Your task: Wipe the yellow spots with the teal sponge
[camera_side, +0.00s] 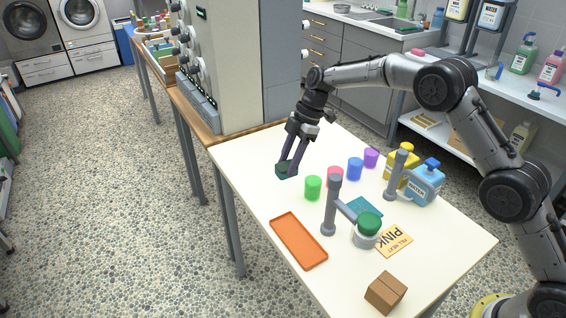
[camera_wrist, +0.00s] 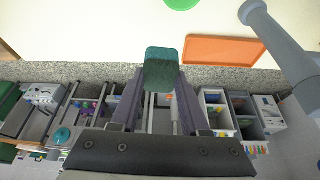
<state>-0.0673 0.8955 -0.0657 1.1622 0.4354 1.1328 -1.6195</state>
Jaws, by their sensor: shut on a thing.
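My gripper (camera_side: 289,161) is shut on the teal sponge (camera_side: 284,172), at the far left part of the white table. I cannot tell whether the sponge touches the tabletop or hangs just above it. In the wrist view the sponge (camera_wrist: 164,66) sits between the two fingertips of the gripper (camera_wrist: 160,90), near the table's edge. I see no yellow spots on the table in either view; the sponge and gripper hide a small patch.
Green (camera_side: 313,188), red, blue (camera_side: 355,168) and purple cups stand right of my gripper. An orange tray (camera_side: 298,240), grey post (camera_side: 331,205), green-topped jar (camera_side: 367,228), card (camera_side: 394,241), teal cloth (camera_side: 364,207), brown box (camera_side: 385,293) and bottles (camera_side: 426,184) occupy the rest.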

